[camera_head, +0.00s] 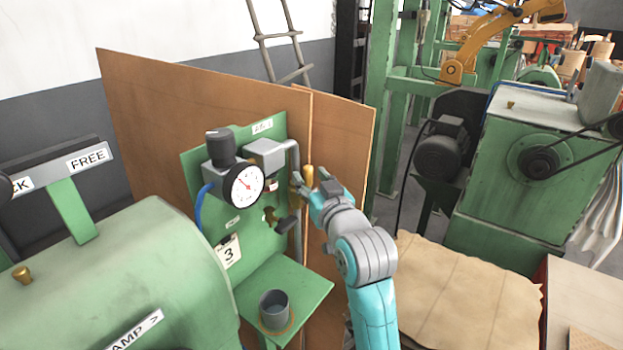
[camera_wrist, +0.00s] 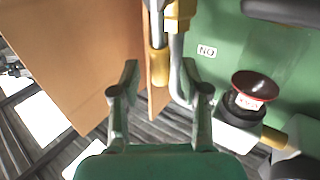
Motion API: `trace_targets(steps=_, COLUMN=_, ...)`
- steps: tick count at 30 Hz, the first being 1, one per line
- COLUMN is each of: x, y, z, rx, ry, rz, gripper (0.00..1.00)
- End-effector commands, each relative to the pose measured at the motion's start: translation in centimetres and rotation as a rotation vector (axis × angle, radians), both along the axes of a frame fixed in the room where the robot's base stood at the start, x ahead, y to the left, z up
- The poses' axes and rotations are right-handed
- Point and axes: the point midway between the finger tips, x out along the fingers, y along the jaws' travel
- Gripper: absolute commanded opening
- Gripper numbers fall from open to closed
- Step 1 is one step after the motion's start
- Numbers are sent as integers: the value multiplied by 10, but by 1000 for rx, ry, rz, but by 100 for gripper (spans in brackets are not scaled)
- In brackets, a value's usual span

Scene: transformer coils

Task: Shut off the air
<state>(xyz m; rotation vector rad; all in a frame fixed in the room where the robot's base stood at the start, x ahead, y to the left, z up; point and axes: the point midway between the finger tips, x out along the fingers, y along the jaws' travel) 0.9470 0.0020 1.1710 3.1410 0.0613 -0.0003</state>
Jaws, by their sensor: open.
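A green air panel (camera_head: 250,190) carries a regulator with a black knob (camera_head: 219,146), a round white gauge (camera_head: 244,186) and a grey pipe (camera_head: 293,160). A brass fitting (camera_wrist: 178,14) sits on the pipe in the wrist view, with a yellow handle (camera_wrist: 158,66) hanging beside the pipe. The handle also shows in the head view (camera_head: 309,176). My gripper (camera_head: 309,188) is at the panel's right edge, close to the handle. In the wrist view my gripper (camera_wrist: 160,70) is open, its fingers on either side of handle and pipe; I cannot tell whether they touch.
A brown board (camera_head: 150,110) stands behind the panel, its edge close to my left finger in the wrist view. A dark red dome (camera_wrist: 255,85) and an "NO" label (camera_wrist: 207,50) are at right there. A green shelf (camera_head: 300,282) with a grey cup (camera_head: 274,309) juts out below.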

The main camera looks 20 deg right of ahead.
Motion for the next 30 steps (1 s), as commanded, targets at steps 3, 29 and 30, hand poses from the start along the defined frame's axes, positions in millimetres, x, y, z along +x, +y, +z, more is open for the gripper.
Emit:
trace_targets(steps=3, x=3, y=0, z=0, rx=0, ry=-1, rz=0, gripper=45)
trace_targets(steps=29, x=14, y=0, z=0, rx=23, ry=19, rz=0, gripper=0)
trace_targets(steps=30, x=18, y=0, z=1, rx=33, ry=25, rz=0, gripper=0)
